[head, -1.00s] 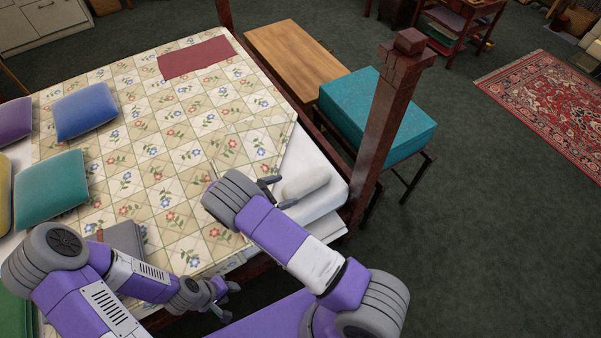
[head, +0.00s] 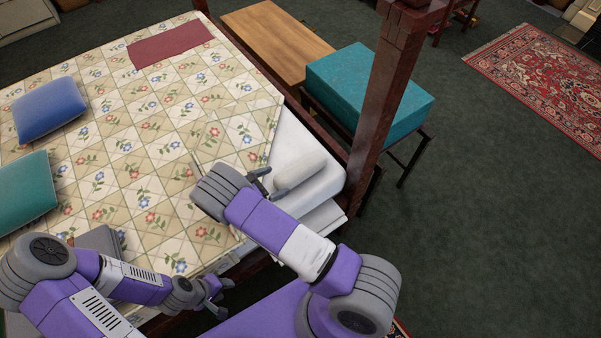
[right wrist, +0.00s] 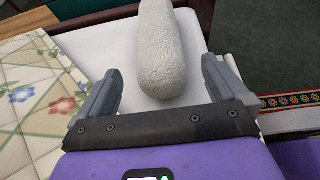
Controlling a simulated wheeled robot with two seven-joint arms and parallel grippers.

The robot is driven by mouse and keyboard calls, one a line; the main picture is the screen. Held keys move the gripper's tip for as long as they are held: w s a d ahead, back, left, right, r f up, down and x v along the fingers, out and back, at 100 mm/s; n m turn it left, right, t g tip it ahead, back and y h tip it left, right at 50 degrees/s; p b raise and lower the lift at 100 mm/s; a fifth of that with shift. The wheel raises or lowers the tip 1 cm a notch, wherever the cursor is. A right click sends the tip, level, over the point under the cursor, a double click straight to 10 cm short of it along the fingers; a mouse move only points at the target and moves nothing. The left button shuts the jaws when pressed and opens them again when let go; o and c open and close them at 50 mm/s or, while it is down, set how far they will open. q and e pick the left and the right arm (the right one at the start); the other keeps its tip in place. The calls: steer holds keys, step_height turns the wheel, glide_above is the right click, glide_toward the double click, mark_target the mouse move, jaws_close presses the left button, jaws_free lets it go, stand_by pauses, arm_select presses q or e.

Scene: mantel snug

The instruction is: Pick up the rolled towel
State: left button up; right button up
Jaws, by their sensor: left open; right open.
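The rolled towel (head: 299,169) is white and lies on the bare white corner of the bed, at the quilt's edge. It also shows in the right wrist view (right wrist: 160,45), pointing away from the gripper. My right gripper (head: 264,184) is open close to the towel's left side in the head view. In the right wrist view its two fingers (right wrist: 157,85) stand apart, with the near end of the towel between or just ahead of them; I cannot tell which. My left gripper (head: 225,299) is open and empty beside the bed's near edge.
A dark wooden bedpost (head: 388,100) rises just right of the towel. Beyond it stand a teal box (head: 370,88) and a wooden bench (head: 277,42). The flowered quilt (head: 150,130) covers the bed, with pillows at left.

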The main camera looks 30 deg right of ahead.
mark_target(282, 178)
steer(key=b+x, duration=0.1)
steer(key=x, duration=0.5)
steer(key=shift+w+d+r, duration=0.1)
steer(key=shift+d, duration=0.05)
steer(key=c, duration=1.1)
steer(key=shift+r, duration=0.1)
